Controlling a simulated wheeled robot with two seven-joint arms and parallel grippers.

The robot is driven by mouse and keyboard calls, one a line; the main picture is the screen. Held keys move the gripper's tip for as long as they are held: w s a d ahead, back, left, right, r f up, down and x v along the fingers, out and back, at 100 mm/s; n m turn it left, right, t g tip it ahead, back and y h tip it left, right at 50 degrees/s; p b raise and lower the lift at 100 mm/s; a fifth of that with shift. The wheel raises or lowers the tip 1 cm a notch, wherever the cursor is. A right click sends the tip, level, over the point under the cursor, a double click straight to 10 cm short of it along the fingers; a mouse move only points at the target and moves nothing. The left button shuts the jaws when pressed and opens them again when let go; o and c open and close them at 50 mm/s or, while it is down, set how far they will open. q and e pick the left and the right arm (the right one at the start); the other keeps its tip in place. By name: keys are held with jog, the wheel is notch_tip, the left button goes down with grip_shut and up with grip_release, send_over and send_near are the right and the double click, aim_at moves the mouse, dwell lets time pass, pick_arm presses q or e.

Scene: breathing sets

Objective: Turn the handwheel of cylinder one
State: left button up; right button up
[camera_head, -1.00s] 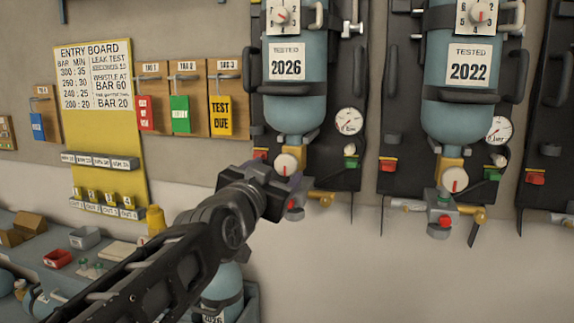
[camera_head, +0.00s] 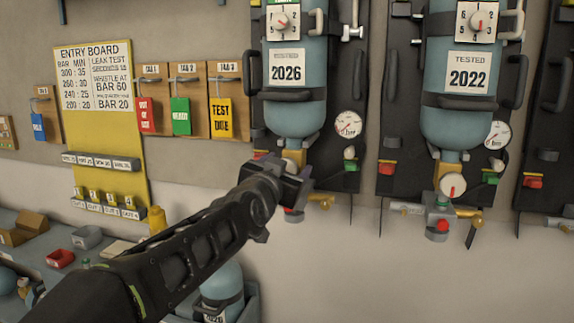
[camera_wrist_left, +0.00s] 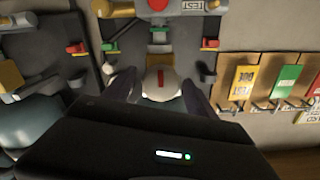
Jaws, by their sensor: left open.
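The cylinder marked 2026 (camera_head: 296,100) hangs valve-down on a dark wall plate; no number one is readable on it. Its pale round handwheel (camera_head: 293,158) with a red mark sits below the neck, partly hidden behind my left gripper (camera_head: 286,170). In the left wrist view the handwheel (camera_wrist_left: 160,82) shows between the two open fingers of my left gripper (camera_wrist_left: 161,92), one on each side. I cannot tell whether the fingers touch it. The right gripper is out of view.
A second cylinder marked 2022 (camera_head: 458,105) hangs to the right with its own handwheel (camera_head: 452,186). A pressure gauge (camera_head: 348,123) sits right of the first cylinder's neck. A yellow entry board (camera_head: 120,150) and tags are left. A grey bench (camera_head: 100,255) lies below.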

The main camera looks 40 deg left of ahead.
pick_arm(q)
jog(key=shift+c, duration=0.6)
jog(key=c, duration=1.3)
jog(key=shift+n, duration=0.5)
jog(key=n, duration=0.5)
jog(key=shift+a+b, duration=0.1)
jog(key=shift+b, duration=0.2)
jog(key=n, duration=0.6)
jog(key=shift+s+a+f, duration=0.1)
jog(key=o, duration=1.4)
